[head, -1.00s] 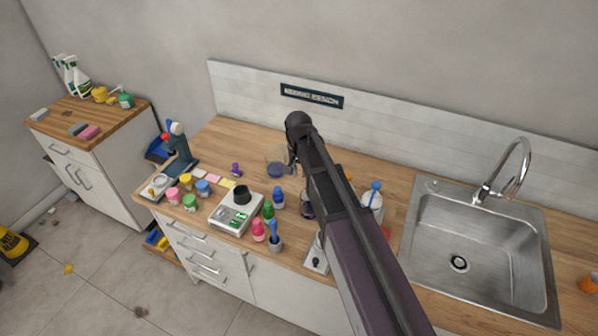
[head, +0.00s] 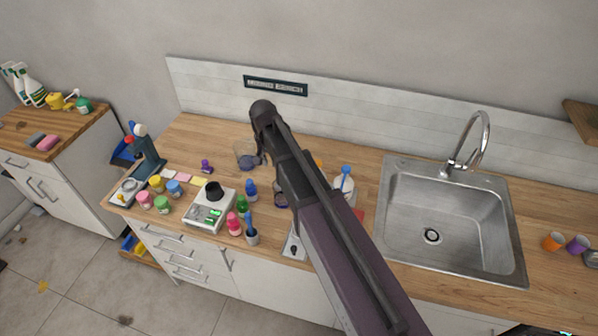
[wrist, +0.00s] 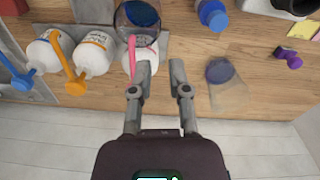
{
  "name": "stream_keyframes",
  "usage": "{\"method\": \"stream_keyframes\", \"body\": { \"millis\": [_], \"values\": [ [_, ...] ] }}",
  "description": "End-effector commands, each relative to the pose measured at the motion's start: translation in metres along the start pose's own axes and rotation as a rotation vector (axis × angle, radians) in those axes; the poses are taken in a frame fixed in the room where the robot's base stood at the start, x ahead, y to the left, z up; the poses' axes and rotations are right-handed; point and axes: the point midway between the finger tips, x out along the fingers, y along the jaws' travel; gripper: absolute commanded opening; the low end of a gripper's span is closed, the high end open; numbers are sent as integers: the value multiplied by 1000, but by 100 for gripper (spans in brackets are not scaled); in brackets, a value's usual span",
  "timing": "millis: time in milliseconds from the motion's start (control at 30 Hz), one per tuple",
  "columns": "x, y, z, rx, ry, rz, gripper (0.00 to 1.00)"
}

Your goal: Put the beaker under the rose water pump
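A clear glass beaker with a dark blue base or content (wrist: 228,88) stands on the wooden counter near the wall, to the right of my gripper in the wrist view; it also shows in the head view (head: 244,155). A second glass vessel with dark blue content (wrist: 137,14) stands at the top of the wrist view. White pump bottles stand on the left there: one with a pink pump (wrist: 132,55), one with an orange pump (wrist: 95,52), one with a blue pump (wrist: 45,52). My gripper (wrist: 161,68) is open and empty; its left finger is close to the pink-pump bottle. Labels are unreadable.
A sink (head: 432,236) lies to the right of the bottles. A balance (head: 209,209), a microscope (head: 146,155) and several small coloured bottles and jars crowd the left counter. Coloured cups (head: 554,241) stand at far right.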

Motion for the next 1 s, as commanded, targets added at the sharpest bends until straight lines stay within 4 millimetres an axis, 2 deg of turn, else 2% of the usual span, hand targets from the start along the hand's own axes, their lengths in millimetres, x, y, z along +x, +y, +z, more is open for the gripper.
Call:
{"method": "stream_keyframes", "body": {
  "millis": [133, 267, 467, 700, 833, 1000],
  "values": [
    [0, 8, 2, -4, 0, -1, 23],
    [1, 32, 9, -17, -1, -2, 23],
    [3, 98, 32, -62, -3, -8, 23],
    [5, 187, 74, -138, -2, -18, 23],
    [6, 221, 95, -173, -1, -22, 23],
    [6, 243, 109, -202, 1, -25, 23]
  ]
}}
